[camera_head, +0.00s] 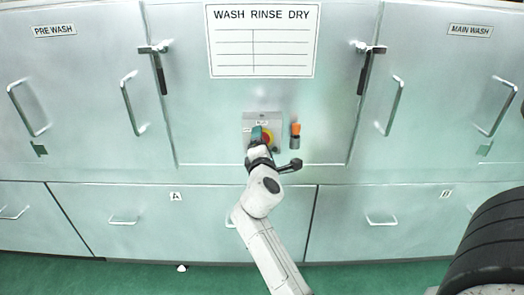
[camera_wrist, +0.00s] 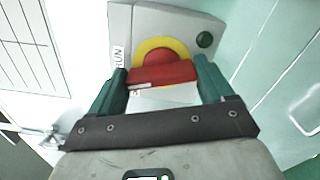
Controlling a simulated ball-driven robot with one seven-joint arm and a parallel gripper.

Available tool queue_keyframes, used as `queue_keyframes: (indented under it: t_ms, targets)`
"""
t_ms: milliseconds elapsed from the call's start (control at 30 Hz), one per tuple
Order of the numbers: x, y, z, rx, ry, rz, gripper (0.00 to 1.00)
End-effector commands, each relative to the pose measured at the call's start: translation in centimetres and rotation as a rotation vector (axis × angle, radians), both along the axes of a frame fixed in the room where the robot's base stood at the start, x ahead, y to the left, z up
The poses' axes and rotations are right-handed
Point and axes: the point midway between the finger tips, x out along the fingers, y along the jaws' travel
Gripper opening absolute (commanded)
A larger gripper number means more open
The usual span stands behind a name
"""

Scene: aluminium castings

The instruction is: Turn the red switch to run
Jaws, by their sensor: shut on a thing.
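The red switch (camera_wrist: 163,72) sits on a yellow round plate (camera_wrist: 143,47) on a grey control box (camera_wrist: 118,18). In the wrist view its bar lies nearly level across the picture. My gripper (camera_wrist: 162,84) has one green finger at each end of the bar and is shut on it. The RUN label (camera_wrist: 118,57) is on the box left of the switch in the wrist view. In the head view my gripper (camera_head: 259,137) covers much of the switch (camera_head: 268,138); a red and yellow part shows at its right.
A dark green round button (camera_wrist: 204,39) is on the box. An orange-topped part (camera_head: 296,130) is on the panel right of the box. A WASH RINSE DRY board (camera_head: 262,60) hangs above. Door handles (camera_head: 133,104) and latches stand out on both sides.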

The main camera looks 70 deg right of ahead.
Motion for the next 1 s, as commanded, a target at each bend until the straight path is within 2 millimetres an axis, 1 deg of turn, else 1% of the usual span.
queue_keyframes:
  t_ms: [200, 500, 700, 1000]
  targets:
    - [-0.15, -0.10, -0.04, 0.061, -0.162, -0.002, 0.50]
    - [-0.22, -0.16, 0.00, 0.118, -0.298, -0.003, 0.50]
    - [-0.27, -0.16, 0.03, 0.134, -0.335, -0.004, 0.50]
    - [-0.31, -0.20, 0.03, 0.140, -0.345, -0.004, 0.50]
